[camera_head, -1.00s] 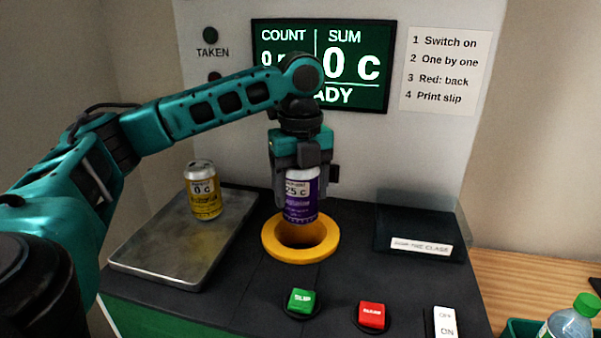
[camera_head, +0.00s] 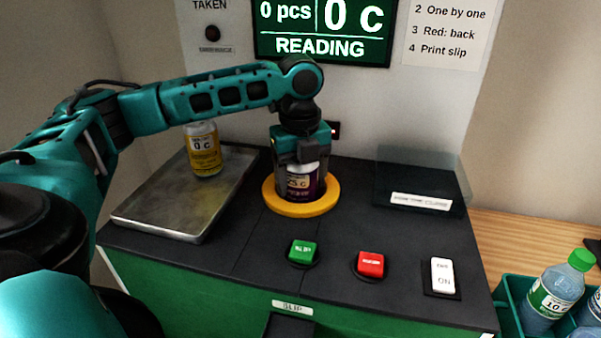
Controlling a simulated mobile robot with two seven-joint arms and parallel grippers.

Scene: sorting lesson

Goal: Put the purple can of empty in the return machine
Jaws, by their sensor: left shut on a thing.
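The purple can (camera_head: 302,184) is upright, its lower part inside the yellow ring opening (camera_head: 301,209) of the return machine (camera_head: 330,245). My left gripper (camera_head: 302,165) is shut on the can's upper part from above. The can's base is hidden in the opening. The machine's screen (camera_head: 322,30) reads "0 pcs", "0 c" and "READING". My right gripper is not in view.
A yellow can (camera_head: 203,150) marked "0 c" stands on the metal tray (camera_head: 165,205) at left. A green button (camera_head: 303,252), a red button (camera_head: 370,264) and a white ON switch (camera_head: 443,275) line the front. A green crate (camera_head: 509,305) with bottles stands at right.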

